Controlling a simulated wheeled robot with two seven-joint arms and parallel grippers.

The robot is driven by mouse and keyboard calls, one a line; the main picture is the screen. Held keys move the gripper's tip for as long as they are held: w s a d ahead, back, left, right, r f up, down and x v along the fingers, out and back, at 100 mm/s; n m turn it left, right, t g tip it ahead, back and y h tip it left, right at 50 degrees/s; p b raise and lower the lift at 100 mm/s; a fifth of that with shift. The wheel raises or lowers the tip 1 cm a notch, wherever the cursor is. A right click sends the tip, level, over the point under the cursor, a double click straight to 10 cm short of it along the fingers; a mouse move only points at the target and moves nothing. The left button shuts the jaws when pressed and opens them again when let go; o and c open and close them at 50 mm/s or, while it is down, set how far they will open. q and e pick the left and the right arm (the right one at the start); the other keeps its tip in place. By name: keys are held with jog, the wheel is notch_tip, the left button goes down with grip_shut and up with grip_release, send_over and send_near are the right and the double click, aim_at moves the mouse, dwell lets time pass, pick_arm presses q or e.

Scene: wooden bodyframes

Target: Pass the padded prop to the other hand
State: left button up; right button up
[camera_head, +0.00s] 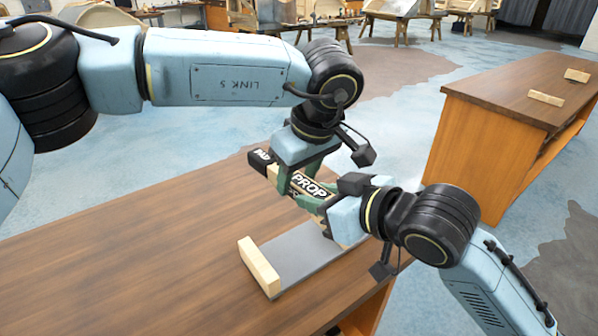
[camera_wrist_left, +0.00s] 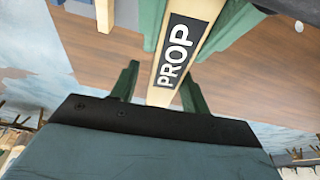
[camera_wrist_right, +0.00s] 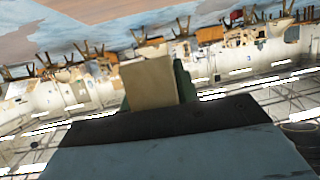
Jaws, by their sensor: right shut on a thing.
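The padded prop (camera_head: 309,185) is a light wooden bar with a black "PROP" label and a black end marked "PAD". It is held above the near table. My right gripper (camera_head: 318,194) is shut on it from the lower right; its wooden end face (camera_wrist_right: 148,82) fills the space between the fingers in the right wrist view. My left gripper (camera_head: 296,175) reaches down over the bar. In the left wrist view, the left gripper's green fingers (camera_wrist_left: 158,90) stand open on either side of the bar (camera_wrist_left: 178,50), with a gap showing on the left side.
On the near table (camera_head: 130,265) lie a grey mat (camera_head: 305,258) and a wooden block (camera_head: 260,267) at its left edge. A second table (camera_head: 510,95) at the right carries two wooden blocks. The left part of the near table is clear.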

pick_arm(q)
jog(key=c, duration=0.7)
jog(key=shift+c, duration=1)
pick_arm(e)
jog(key=o, duration=0.7)
jog(key=shift+s+a, duration=0.1)
jog(key=shift+c, duration=0.2)
jog(key=o, duration=0.5)
jog(key=shift+o, duration=0.2)
